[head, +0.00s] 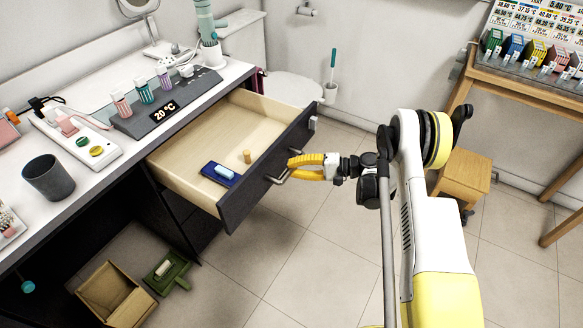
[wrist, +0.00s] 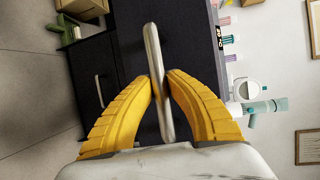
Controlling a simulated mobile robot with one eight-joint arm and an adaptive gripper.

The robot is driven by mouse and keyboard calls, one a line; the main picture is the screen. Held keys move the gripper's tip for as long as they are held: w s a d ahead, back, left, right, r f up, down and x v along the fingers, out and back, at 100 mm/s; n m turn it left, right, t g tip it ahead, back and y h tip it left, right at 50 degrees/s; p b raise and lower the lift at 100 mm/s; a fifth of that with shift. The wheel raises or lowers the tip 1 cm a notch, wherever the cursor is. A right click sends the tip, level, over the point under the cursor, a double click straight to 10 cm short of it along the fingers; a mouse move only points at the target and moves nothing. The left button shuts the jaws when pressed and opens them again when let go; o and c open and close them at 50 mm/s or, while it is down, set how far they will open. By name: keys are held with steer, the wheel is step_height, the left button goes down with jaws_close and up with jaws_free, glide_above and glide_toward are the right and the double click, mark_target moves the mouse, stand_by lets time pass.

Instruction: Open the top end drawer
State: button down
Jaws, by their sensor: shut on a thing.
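The top end drawer (head: 238,198) of the vanity is pulled well out, and its pale wooden inside shows in the head view. A blue box with a white top (head: 221,174) and a small wooden peg (head: 247,156) are in it. My gripper (head: 292,168) has yellow fingers and is at the metal handle (head: 276,179) on the drawer's dark front. In the wrist view the handle (wrist: 153,60) runs between the fingertips (wrist: 163,78), and they are shut on it.
The vanity top (head: 98,171) holds a dark cup (head: 48,178), a power strip and several bottles. A cardboard box (head: 116,294) and a green tray (head: 167,271) lie on the floor below. A wooden stool (head: 462,177) stands at right. Floor right of the drawer is clear.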

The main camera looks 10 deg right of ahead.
steer(key=c, duration=1.3)
jaws_free()
steer(key=shift+c, duration=0.2)
steer(key=v, duration=1.2)
steer(key=shift+r, duration=0.15)
